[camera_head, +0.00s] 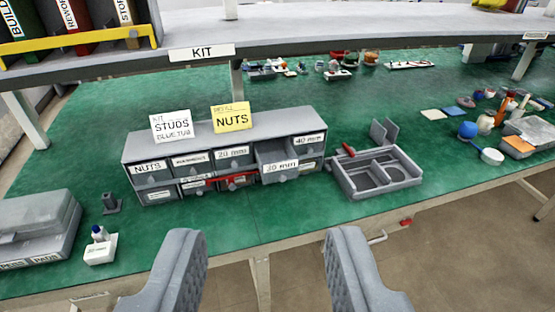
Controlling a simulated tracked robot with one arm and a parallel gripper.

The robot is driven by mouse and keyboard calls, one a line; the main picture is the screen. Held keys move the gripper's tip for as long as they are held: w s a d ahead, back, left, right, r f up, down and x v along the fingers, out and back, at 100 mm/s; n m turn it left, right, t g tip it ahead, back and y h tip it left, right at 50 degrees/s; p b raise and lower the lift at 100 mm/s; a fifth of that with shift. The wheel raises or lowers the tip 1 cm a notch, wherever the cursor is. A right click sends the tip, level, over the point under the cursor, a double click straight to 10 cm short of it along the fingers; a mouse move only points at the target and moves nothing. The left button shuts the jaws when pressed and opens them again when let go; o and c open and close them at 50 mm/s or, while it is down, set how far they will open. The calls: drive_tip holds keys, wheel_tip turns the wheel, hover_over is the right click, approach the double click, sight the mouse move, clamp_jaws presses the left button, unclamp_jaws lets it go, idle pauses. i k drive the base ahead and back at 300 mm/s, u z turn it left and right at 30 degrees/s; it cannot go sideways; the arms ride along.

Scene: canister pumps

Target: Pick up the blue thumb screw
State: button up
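My gripper (263,236) shows at the bottom of the view, its two grey fingers wide apart with nothing between them. It is in front of the green bench (250,212), near its front edge. I cannot make out a blue thumb screw for certain. A small blue-and-white item (99,233) stands on a white labelled block (100,250) at the left front of the bench; its shape is too small to tell. A round blue object (467,130) sits among small items at the right.
A grey drawer cabinet (225,131) with labelled drawers, one pulled out, stands mid-bench, with a red bar across its front. A grey divided tray (413,182) is right of it. A grey case (35,228) is at left. A shelf (330,27) spans above.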

sight(96, 229)
drive_tip(key=i, duration=1)
